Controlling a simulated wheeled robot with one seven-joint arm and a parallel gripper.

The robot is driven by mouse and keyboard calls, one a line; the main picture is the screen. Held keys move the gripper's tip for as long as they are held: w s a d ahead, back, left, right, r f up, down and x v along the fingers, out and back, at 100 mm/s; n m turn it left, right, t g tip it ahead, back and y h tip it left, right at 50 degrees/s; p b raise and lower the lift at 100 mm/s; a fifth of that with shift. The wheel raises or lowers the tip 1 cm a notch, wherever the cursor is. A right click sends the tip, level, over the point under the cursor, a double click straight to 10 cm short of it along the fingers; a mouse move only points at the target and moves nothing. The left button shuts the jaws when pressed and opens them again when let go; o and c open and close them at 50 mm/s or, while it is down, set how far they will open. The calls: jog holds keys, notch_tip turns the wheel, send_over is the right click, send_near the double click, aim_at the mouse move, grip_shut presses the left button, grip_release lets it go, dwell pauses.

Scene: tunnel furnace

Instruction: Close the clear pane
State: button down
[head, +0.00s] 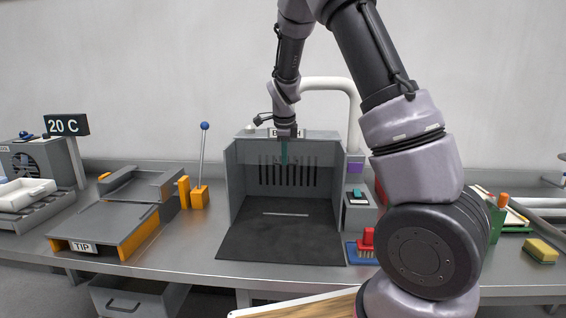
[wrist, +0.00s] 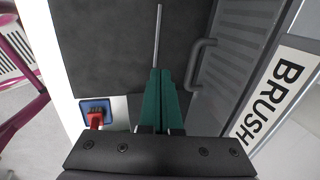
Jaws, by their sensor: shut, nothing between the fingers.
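A grey open-fronted booth (head: 240,190) stands at mid-table in the head view, with a slotted back wall and a dark floor (head: 280,240). I cannot make out the outline of the clear pane in either view. A grey C-shaped handle (wrist: 203,64) shows in the wrist view, right of my fingers; whether it is on the pane is unclear. My gripper (head: 284,163) points down at the booth's top front, teal fingers shut and empty. The fingers (wrist: 160,72) appear apart from the handle. A thin silver bar (wrist: 157,36) shows beyond their tips, over the dark floor.
A BRUSH sign (wrist: 278,98) is on the booth's top. A red brush (head: 367,240) on a blue tray stands at the booth's right front. A lever (head: 203,155) and a TIP unit (head: 110,225) are left. My arm hides part of the right side.

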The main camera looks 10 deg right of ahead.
jog(key=s+d+r+n+y, duration=0.1)
jog(key=s+r+n, duration=0.1)
jog(key=s+r, duration=0.4)
jog(key=s+d+r+n+y, duration=0.1)
jog(key=s+r+n, duration=0.15)
jog(key=r, duration=0.55)
jog(key=s+r+n+t, duration=0.2)
jog(key=s+n, duration=0.4)
jog(key=s, duration=0.5)
jog(key=s+d+r+n+t, duration=0.1)
jog(key=s+r+n+t, duration=0.1)
jog(key=s+r+n, duration=0.2)
jog(key=s+n, duration=0.3)
jog(key=s, duration=0.5)
jog(key=shift+r+y, duration=0.2)
jog(key=shift+y, duration=0.2)
jog(key=c, duration=1.5)
grip_release()
jog(key=shift+s+d, duration=0.1)
jog(key=shift+c, duration=0.2)
